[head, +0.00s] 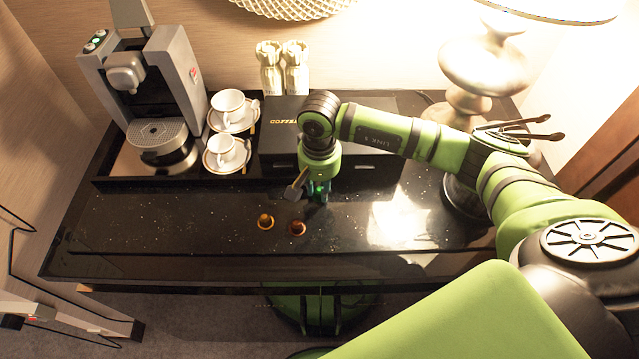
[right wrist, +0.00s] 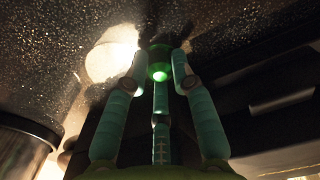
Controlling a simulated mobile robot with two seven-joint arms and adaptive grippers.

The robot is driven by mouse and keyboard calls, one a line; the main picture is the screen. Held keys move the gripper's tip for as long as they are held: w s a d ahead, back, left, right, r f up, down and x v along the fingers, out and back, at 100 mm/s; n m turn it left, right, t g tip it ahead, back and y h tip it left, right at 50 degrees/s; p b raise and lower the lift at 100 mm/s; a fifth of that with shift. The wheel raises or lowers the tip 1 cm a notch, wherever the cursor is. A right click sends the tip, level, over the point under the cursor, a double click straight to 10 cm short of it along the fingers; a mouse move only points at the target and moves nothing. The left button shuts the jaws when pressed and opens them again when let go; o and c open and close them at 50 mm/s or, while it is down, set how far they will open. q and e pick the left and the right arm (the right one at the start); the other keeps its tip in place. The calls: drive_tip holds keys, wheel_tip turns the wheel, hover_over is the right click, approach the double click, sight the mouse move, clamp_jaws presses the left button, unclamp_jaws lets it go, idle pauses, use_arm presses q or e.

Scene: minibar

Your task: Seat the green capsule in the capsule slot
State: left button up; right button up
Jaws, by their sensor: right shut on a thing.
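My right gripper (head: 320,196) points down over the dark counter, in front of the black coffee box. It is shut on the green capsule, which shows between the fingertips in the right wrist view (right wrist: 160,66). In the head view the fingers mostly hide the capsule, and only a green glint shows. I cannot tell there whether it touches the counter. The grey coffee machine (head: 178,75) stands at the back left, far from the gripper. I cannot make out its capsule slot clearly. My left gripper is not in view.
Two orange-brown capsules (head: 265,221) (head: 297,228) sit on the counter left of the gripper. White cups on saucers (head: 228,106) stand between the machine and the coffee box (head: 280,118). A lamp (head: 485,65) stands at right. The front-left counter (head: 150,220) is clear.

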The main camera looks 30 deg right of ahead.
drive_tip(key=shift+f+b, duration=0.2)
drive_tip(key=shift+b, duration=0.1)
drive_tip(key=o, duration=0.4)
drive_tip(key=shift+r, duration=0.1)
